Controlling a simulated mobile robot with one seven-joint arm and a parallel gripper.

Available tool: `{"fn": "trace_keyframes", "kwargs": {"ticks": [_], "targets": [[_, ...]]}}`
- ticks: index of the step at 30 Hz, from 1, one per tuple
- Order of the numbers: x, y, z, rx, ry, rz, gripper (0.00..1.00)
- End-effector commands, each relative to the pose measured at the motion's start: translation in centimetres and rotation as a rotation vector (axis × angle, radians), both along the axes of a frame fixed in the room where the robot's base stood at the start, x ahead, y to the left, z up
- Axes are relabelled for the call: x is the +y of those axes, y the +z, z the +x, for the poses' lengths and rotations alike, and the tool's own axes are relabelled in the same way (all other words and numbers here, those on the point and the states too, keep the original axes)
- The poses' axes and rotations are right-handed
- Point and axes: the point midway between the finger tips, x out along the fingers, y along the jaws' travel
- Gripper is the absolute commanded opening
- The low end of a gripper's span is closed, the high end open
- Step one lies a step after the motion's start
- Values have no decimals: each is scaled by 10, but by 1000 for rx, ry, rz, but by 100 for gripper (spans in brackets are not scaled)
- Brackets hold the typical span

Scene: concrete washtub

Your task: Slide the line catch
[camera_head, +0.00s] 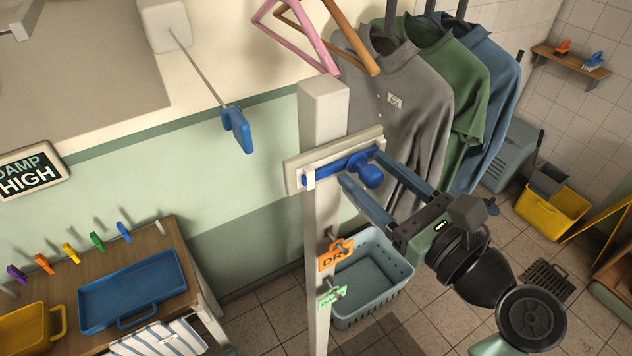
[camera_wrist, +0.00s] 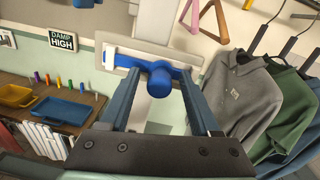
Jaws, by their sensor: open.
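The line catch is a blue sliding bar (camera_head: 328,172) with a round blue knob (camera_head: 370,177), set on a cream plate (camera_head: 292,173) fixed to a pale post (camera_head: 323,110). My gripper (camera_head: 360,170) is open, with its two blue-grey fingers on either side of the knob. In the wrist view, the knob (camera_wrist: 160,82) sits between the fingertips, with gaps visible on both sides. The bar (camera_wrist: 122,61) runs across the plate (camera_wrist: 112,47) behind it. I cannot tell whether a finger touches the knob.
Grey, green and blue shirts (camera_head: 400,95) hang close to the right of the post. A blue handle (camera_head: 238,130) hangs on a cord at left. Orange (camera_head: 336,256) and green tags hang on the post above a grey-blue basket (camera_head: 372,285). A wooden bench with trays (camera_head: 135,285) stands lower left.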

Motion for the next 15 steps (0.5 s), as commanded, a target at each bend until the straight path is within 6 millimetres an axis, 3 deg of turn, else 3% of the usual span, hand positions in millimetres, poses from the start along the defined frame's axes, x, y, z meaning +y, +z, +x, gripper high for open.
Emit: {"fn": "trace_keyframes", "kwargs": {"ticks": [15], "targets": [[-18, 2, -23, 1, -1, 0, 63]]}}
